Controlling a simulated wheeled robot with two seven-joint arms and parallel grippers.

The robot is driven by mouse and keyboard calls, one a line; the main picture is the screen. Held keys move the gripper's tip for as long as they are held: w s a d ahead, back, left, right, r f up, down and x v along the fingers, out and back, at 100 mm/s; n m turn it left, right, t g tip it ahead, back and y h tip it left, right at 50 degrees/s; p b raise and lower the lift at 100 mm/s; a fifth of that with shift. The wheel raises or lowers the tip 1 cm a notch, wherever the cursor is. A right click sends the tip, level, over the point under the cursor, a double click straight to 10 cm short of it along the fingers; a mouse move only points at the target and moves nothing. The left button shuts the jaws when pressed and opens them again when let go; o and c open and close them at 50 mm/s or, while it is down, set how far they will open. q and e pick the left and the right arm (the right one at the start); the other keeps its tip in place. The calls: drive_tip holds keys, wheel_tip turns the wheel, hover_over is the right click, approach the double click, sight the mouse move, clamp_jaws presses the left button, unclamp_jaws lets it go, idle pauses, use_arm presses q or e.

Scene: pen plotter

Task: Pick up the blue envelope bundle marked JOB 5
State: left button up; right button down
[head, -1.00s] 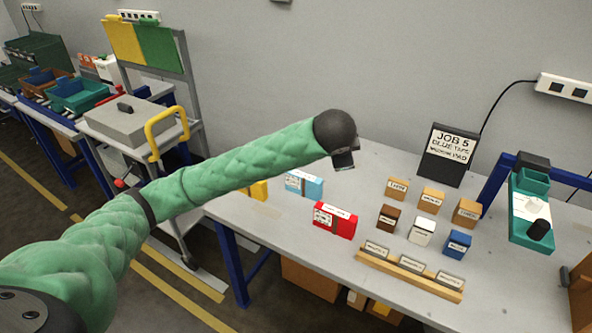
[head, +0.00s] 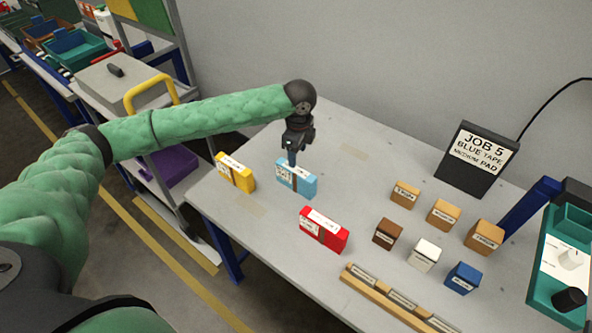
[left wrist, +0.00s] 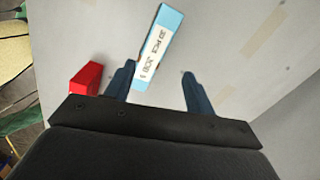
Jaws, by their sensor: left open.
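The blue envelope bundle (head: 297,180) stands on the grey table between the yellow and red bundles. It has a white label and a dark band. My left gripper (head: 291,158) points down just above the bundle, its fingers overlapping the bundle's top in the head view. In the left wrist view the blue bundle (left wrist: 161,45) lies beyond the open fingers (left wrist: 158,83), its near end beside the left finger, and the gap holds nothing. The label print shows "JOB" but is partly too small to read. My right gripper is not in view.
A yellow bundle (head: 235,172) stands left of the blue one, and a red bundle (head: 323,229) stands nearer, to the right. Several small boxes and a wooden rack (head: 385,298) occupy the right. A black sign (head: 477,158) reads JOB 5, blue tape, medium pad.

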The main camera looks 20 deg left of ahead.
sight(296, 169)
use_arm(q)
drive_tip(key=shift+s+d+m, duration=0.15)
drive_tip(key=shift+s+m, duration=0.1)
drive_tip(key=shift+m, duration=0.15)
drive_tip(key=shift+s+r+m, duration=0.25)
drive_tip(key=shift+s+m, duration=0.2)
drive_tip(key=shift+m, duration=0.05)
drive_tip(key=shift+w+f+m, duration=0.1)
drive_tip(key=shift+w+m, duration=0.05)
drive_tip(key=shift+m, duration=0.15)
drive_tip(key=shift+f, duration=0.55)
drive_tip(key=shift+f+p, duration=0.5)
drive_tip(key=shift+f, duration=0.15)
drive_tip(key=f, duration=0.1)
drive_tip(key=f+p, duration=0.2)
drive_tip(key=f, duration=0.1)
drive_tip(key=shift+a+f, duration=0.1)
drive_tip(key=shift+a, duration=0.15)
drive_tip(key=shift+f+p, duration=0.3)
drive_tip(key=shift+f, duration=0.3)
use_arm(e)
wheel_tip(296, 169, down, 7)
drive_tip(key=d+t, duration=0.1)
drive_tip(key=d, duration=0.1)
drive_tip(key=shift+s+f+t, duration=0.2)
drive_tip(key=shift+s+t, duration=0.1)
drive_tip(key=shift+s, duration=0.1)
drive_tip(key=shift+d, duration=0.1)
